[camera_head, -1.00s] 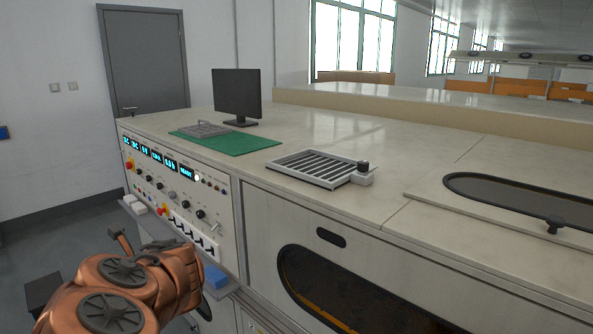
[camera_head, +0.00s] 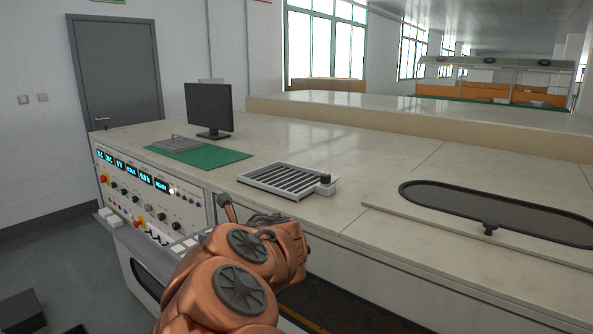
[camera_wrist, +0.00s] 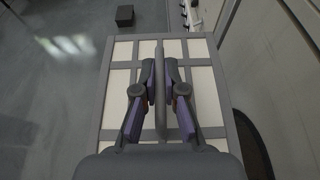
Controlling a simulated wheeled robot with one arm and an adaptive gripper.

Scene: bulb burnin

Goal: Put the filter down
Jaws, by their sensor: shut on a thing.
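The filter (camera_wrist: 118,80) is a flat panel with a grey frame, grey cross bars and pale fill. It shows large in the wrist view, below my gripper (camera_wrist: 160,82), with dark floor beyond it. A grey bar handle (camera_wrist: 160,52) runs along its middle. My gripper's two fingers close on this handle from both sides.
A dark oval window (camera_head: 490,208) lies at right. Bare bench top lies between tray and window.

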